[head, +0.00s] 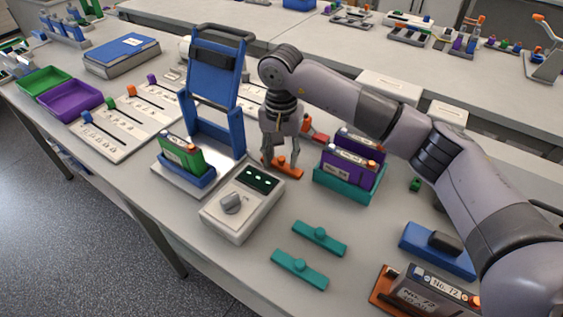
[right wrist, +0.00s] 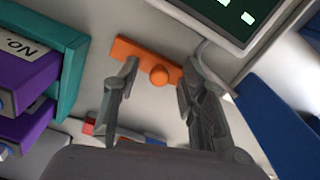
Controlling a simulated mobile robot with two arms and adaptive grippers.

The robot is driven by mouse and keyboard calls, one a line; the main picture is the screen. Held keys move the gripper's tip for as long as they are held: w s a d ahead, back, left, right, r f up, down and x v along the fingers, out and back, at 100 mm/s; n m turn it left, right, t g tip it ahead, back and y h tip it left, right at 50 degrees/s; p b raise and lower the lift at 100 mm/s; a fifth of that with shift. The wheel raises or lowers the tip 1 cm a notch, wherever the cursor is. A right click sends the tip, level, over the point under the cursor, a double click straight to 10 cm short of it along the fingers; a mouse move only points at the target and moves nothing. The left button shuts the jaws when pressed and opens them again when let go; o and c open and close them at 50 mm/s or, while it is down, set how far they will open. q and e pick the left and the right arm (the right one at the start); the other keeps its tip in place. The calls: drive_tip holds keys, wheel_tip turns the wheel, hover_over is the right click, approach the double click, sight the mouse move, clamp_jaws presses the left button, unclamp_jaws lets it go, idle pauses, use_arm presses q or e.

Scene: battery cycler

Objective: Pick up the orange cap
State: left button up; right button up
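The orange cap (head: 287,172) is a flat orange bar with a round knob, lying on the table behind the grey cycler box. In the right wrist view the cap (right wrist: 137,50) lies across the top middle, with its knob between my fingers. My right gripper (head: 282,161) points down over the cap. Its fingers are open on either side of the knob, with a gap on each side in the right wrist view (right wrist: 159,72). The left gripper is in neither view.
A teal holder with purple batteries (head: 351,158) stands close to the right of the cap. The grey cycler box (head: 243,207) is in front, and the blue press (head: 214,75) stands left. Two teal caps (head: 319,238) lie on clear table nearer the front.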

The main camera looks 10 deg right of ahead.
drive_tip(key=shift+c, duration=0.3)
clamp_jaws()
